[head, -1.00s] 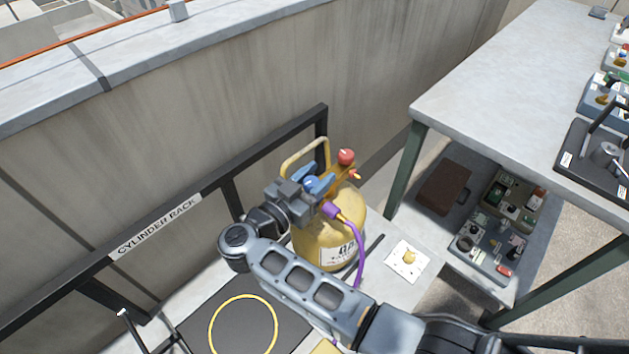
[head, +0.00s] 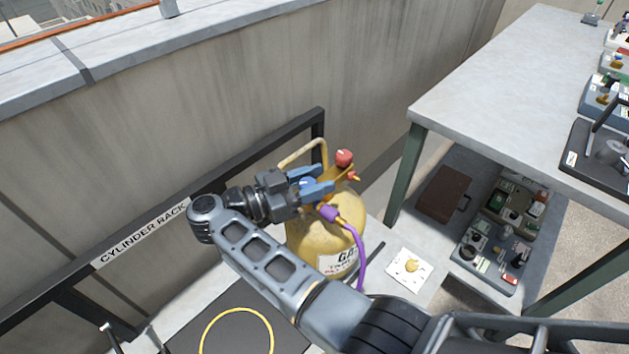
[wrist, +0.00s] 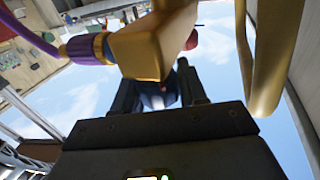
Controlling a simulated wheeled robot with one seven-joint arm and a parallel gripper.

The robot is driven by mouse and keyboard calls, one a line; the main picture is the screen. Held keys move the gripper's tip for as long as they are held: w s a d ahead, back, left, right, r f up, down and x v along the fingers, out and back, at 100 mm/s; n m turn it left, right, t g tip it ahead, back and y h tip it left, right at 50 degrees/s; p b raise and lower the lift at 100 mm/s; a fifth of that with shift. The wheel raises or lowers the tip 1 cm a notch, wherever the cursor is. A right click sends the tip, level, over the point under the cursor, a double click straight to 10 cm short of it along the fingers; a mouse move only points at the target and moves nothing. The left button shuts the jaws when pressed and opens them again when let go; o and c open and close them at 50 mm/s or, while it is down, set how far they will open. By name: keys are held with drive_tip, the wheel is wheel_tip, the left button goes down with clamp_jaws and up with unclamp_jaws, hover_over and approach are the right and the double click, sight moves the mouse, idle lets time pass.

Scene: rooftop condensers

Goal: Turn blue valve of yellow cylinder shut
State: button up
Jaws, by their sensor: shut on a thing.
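The yellow cylinder (head: 318,247) stands upright in the rack, with a yellow handle loop and a label on its front. Its blue valve (head: 307,183) is at the top, partly hidden by my gripper (head: 318,182). The gripper reaches in from the left with its blue fingers shut on the blue valve. A red knob (head: 344,158) sits on the valve block's far side. In the wrist view the gripper (wrist: 158,88) points at the brass valve block (wrist: 150,48), and the blue valve between the fingers is mostly dark and hidden.
A purple hose (head: 360,250) runs from the purple fitting (head: 329,213) down the cylinder's right side. The black rack rail (head: 240,174) stands behind, before a concrete wall. A workbench (head: 500,75) with a loaded lower shelf is to the right. A white card (head: 409,270) lies beside the cylinder.

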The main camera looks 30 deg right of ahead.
sight(300, 187)
drive_tip(key=o, duration=1)
drive_tip(key=shift+w+a+b, duration=0.2)
drive_tip(key=shift+a+b, duration=0.75)
drive_tip(key=shift+a, duration=2.9)
drive_tip(key=shift+c, duration=0.2)
